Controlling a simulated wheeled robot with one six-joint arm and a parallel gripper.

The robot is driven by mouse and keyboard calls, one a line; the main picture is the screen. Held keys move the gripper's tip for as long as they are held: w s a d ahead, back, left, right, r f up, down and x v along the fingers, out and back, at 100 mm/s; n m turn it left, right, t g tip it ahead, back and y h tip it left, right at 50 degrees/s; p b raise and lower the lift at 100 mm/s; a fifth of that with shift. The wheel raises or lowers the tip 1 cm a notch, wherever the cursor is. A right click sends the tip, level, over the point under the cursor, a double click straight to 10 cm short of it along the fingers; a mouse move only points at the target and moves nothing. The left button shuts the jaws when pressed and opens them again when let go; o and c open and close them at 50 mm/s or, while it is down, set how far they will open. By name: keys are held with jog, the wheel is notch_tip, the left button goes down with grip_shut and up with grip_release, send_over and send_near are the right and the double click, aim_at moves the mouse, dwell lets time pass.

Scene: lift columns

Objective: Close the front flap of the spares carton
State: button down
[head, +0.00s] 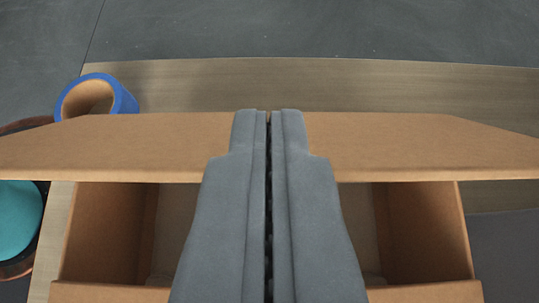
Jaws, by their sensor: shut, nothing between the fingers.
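The open spares carton (108,232) is brown cardboard and fills the lower middle of the head view. A wide flap (400,145) with slanted ends runs across the far side of its opening and reaches past both side walls. I cannot tell whether this is the front flap. My gripper (269,112) is shut and empty, with its fingertips over the middle of this flap's far edge. Whether they touch it I cannot tell. The fingers hide the middle of the flap and of the carton's inside. A near cardboard edge (425,292) shows at the bottom.
The carton stands on a wooden table top (300,85). A blue tape roll (122,95) lies behind the flap's left end. A teal round thing (18,220) in a brown-rimmed round holder is at the left edge. Dark floor (300,30) lies beyond the table.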

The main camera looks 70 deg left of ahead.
jog(key=shift+y, duration=0.7)
jog(key=shift+s+d+f, duration=0.35)
jog(key=shift+d+f, duration=0.65)
jog(key=shift+f, duration=0.3)
jog(key=shift+s+d+f, duration=0.3)
jog(key=shift+d+f, duration=0.65)
jog(key=shift+f, duration=0.4)
jog(key=shift+s+d+f, duration=0.35)
jog(key=shift+d+f, duration=0.65)
jog(key=shift+f, duration=0.3)
jog(key=shift+r, duration=0.2)
